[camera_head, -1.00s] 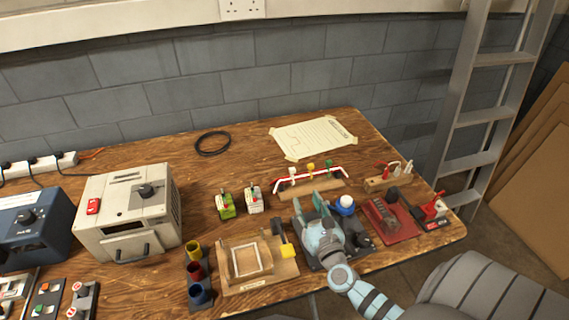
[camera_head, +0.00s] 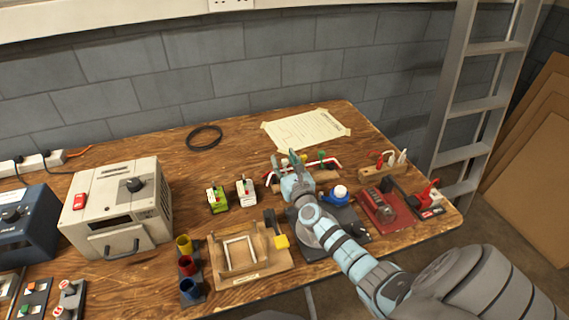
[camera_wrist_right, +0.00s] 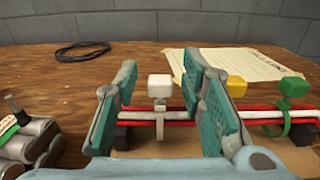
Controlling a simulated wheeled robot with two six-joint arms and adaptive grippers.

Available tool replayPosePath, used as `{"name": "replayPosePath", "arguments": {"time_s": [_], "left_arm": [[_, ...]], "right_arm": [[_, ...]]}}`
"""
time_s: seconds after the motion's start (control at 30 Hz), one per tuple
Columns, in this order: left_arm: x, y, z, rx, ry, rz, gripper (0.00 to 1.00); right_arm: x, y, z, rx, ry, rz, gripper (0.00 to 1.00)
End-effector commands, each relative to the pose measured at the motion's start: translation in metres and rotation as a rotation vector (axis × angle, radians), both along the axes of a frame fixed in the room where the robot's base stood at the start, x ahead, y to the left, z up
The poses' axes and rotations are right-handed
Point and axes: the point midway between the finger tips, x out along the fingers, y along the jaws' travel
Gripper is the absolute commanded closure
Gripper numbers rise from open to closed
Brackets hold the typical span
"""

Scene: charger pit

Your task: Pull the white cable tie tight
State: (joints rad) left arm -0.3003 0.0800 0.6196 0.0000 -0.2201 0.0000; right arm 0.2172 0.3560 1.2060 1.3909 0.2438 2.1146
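The white cable tie (camera_wrist_right: 160,90) shows in the right wrist view as a white block-shaped head above red and white cables (camera_wrist_right: 180,117), with a band going down round them. My right gripper (camera_wrist_right: 167,105) is open, its teal pads on either side of the white tie with clear gaps; it holds nothing. A yellow tie head (camera_wrist_right: 236,86) and a green tie (camera_wrist_right: 293,86) stand to the right of the white one. In the head view my right gripper (camera_head: 296,160) is over the cable rack and partly hides it. My left gripper is out of view.
A blue push-button with a white top (camera_head: 340,191) and a red base (camera_head: 385,211) stand right of my right forearm. A taped paper sheet (camera_head: 305,130) and a black cable loop (camera_head: 204,138) lie behind.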

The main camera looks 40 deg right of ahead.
Motion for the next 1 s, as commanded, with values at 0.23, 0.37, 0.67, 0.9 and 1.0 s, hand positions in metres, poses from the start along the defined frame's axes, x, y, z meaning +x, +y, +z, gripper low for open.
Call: {"name": "replayPosePath", "arguments": {"time_s": [0.23,0.37,0.67,0.9,1.0], "left_arm": [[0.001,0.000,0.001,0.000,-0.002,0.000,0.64],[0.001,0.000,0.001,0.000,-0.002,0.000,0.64],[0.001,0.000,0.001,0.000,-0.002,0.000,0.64],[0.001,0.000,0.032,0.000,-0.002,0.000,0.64],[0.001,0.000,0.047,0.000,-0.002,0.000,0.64]], "right_arm": [[0.000,0.000,0.001,0.000,0.000,0.000,0.73],[0.000,0.000,0.001,0.000,0.000,0.000,0.94],[0.000,0.000,0.001,0.000,0.000,0.000,1.00],[0.000,0.000,0.033,-0.001,-0.001,0.000,1.00],[0.000,0.000,0.049,0.000,-0.001,0.000,1.00]]}}
